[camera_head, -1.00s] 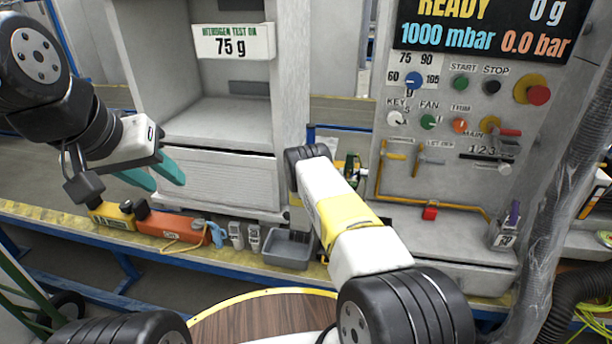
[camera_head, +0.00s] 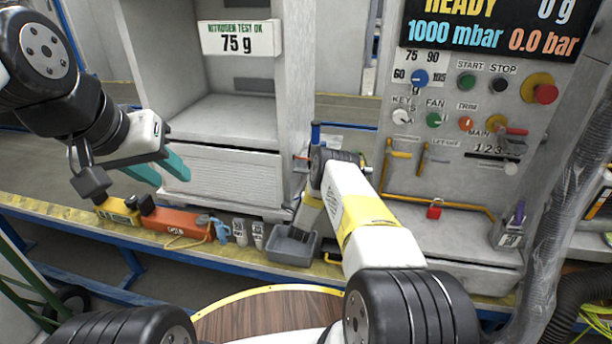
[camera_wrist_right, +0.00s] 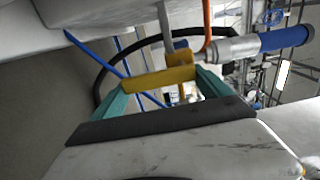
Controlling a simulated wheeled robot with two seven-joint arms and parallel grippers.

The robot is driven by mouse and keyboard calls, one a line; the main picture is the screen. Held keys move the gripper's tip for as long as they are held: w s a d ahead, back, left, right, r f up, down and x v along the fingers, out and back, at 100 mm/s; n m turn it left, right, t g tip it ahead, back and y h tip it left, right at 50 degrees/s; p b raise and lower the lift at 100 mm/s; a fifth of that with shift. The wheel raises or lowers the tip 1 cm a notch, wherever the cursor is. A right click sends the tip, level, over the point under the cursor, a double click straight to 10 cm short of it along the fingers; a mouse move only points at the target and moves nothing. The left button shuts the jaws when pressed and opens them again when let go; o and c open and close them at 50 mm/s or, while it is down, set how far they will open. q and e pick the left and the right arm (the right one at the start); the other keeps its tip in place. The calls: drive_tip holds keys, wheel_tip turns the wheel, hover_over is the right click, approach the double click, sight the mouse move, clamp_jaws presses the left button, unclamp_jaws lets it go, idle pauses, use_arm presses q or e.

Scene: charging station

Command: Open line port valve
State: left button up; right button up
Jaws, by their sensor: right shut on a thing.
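In the right wrist view, a yellow valve handle (camera_wrist_right: 158,80) on a metal stem lies between the teal fingers of my right gripper (camera_wrist_right: 160,88). The gripper is shut on it. A silver fitting with a blue sleeve (camera_wrist_right: 285,38) is beside the handle on the right, and an orange tube (camera_wrist_right: 207,20) rises behind it. In the head view my right arm hides its gripper and this handle, near the left edge of the control panel. My left gripper (camera_head: 160,172) is open and empty, in front of the left cabinet.
The control panel (camera_head: 450,180) with knobs, yellow levers and a red padlock (camera_head: 434,210) stands at right. On the ledge are a grey bin (camera_head: 291,247), an orange tool (camera_head: 175,224) and a yellow box (camera_head: 118,210). A round wooden top (camera_head: 262,318) is in front.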

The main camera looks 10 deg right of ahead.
drive_tip(key=shift+a, duration=0.1)
drive_tip(key=o, duration=1.9)
drive_tip(key=shift+s, duration=0.1)
drive_tip(key=v, duration=0.7)
drive_tip(key=shift+s+a, duration=0.15)
drive_tip(key=shift+s, duration=0.15)
drive_tip(key=shift+s, duration=0.1)
